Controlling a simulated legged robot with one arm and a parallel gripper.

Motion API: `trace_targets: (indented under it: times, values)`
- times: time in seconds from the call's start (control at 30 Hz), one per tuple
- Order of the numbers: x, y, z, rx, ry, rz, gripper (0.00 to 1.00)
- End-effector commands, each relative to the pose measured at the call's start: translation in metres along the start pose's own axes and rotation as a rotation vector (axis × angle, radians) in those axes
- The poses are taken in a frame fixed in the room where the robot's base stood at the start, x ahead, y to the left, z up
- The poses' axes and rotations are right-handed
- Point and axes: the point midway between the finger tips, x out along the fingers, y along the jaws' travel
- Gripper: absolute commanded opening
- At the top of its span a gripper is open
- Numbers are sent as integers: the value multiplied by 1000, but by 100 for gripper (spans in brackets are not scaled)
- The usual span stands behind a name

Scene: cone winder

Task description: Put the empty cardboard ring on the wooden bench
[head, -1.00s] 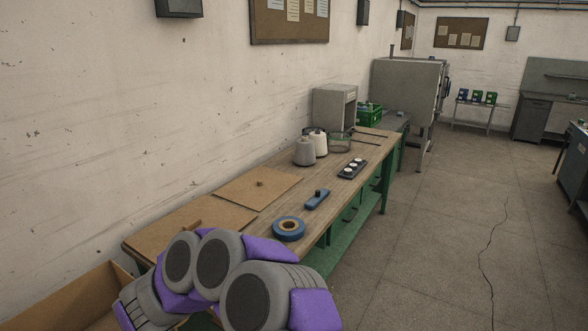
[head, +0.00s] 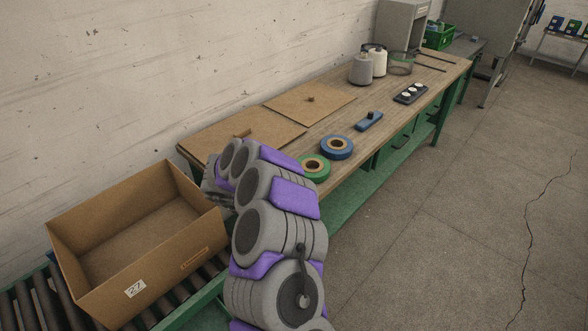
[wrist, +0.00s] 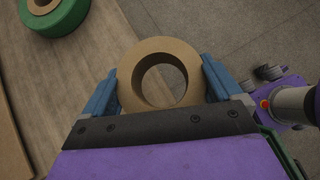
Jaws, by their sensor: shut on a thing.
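The empty cardboard ring (wrist: 160,47), plain brown with an open hole, is in the wrist view between the two blue fingers of my gripper (wrist: 159,78). My gripper is shut on it, one finger at each side. The wooden bench (head: 395,107) runs along the wall in the head view. In the wrist view its top (wrist: 88,70) lies below and left of the ring, with floor to the right, so the ring is near the bench's front edge. I cannot tell its height above the top.
A green tape roll (head: 314,178) and a blue tape roll (head: 337,155) lie near the bench's front edge. Brown boards (head: 300,104), a blue tool (head: 369,122), a black tray (head: 411,93) and cones (head: 361,70) are also there. An empty cardboard box (head: 170,262) stands on rollers at left.

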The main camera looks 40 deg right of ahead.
Motion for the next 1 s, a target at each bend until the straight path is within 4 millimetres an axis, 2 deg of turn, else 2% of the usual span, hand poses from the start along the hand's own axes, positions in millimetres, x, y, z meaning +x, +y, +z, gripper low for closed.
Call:
trace_targets:
  times: [0.2, 0.5, 0.73, 1.0]
  values:
    - [14, 37, 7, 2, -3, 2, 62]
    - [30, 81, 16, 0, -3, 0, 62]
    - [36, 112, 20, 2, -3, 4, 62]
    - [43, 133, 24, 0, 0, 5, 62]
